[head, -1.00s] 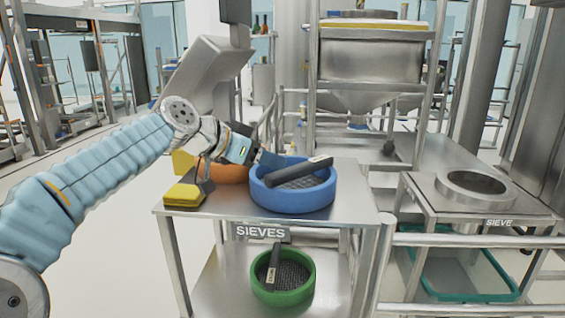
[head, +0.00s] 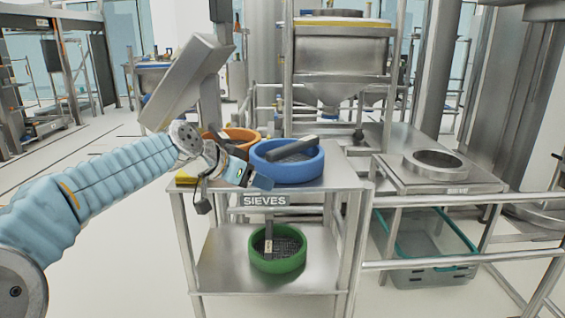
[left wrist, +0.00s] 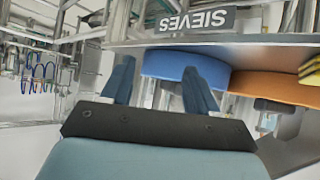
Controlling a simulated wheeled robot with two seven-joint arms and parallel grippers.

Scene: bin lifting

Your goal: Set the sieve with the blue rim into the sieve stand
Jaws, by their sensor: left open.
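The sieve with the blue rim (head: 287,172) sits on the top shelf of the steel table marked SIEVES, with a dark handle lying across it. My left gripper (head: 258,183) is at the shelf's front edge, close to the left front of the blue rim. In the left wrist view its two blue fingers (left wrist: 160,85) are apart with nothing between them, and the blue rim (left wrist: 187,66) shows just beyond them. I cannot tell whether a finger touches the rim. The sieve stand (head: 436,166), a steel top with a round ring, stands to the right. My right gripper is not in view.
An orange sieve (head: 240,133) is behind and left of the blue one. A green sieve (head: 277,262) is on the lower shelf. A teal-rimmed bin (head: 425,274) is under the stand. Steel rails (head: 450,261) run in front of the stand.

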